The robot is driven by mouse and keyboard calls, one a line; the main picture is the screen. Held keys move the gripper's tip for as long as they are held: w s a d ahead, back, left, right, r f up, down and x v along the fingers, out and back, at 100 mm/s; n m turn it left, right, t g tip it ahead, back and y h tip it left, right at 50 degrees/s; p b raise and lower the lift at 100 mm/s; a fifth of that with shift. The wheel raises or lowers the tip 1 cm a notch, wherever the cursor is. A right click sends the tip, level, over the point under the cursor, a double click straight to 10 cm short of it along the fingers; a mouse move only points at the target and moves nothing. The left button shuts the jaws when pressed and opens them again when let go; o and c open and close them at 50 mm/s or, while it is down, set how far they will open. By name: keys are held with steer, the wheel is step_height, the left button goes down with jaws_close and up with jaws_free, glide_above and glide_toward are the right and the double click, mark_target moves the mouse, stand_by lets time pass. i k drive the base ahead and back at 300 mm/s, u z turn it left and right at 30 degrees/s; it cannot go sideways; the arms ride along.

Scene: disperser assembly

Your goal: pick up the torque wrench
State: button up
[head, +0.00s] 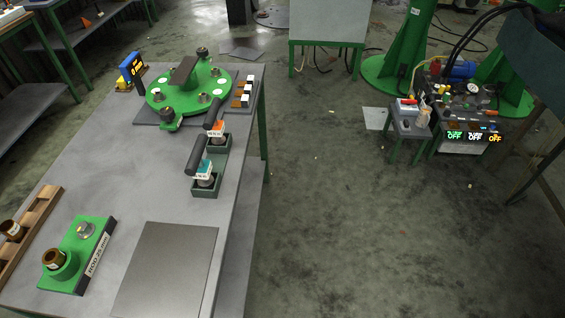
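Two tools with thick black handles stand in dark green holders near the right edge of the grey workbench. The farther tool (214,128) has an orange block on it, and the nearer tool (204,170) has a teal block. Both handles tilt upward out of the holders. No part is plainly labelled as the torque wrench, so I cannot tell whether either of these is it. My gripper is not in view.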

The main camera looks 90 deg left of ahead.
mark_target(200, 168)
steer(key=i, duration=1)
steer(key=z, duration=2.8)
steer(key=k, duration=2.2)
steer(key=z, duration=1.35)
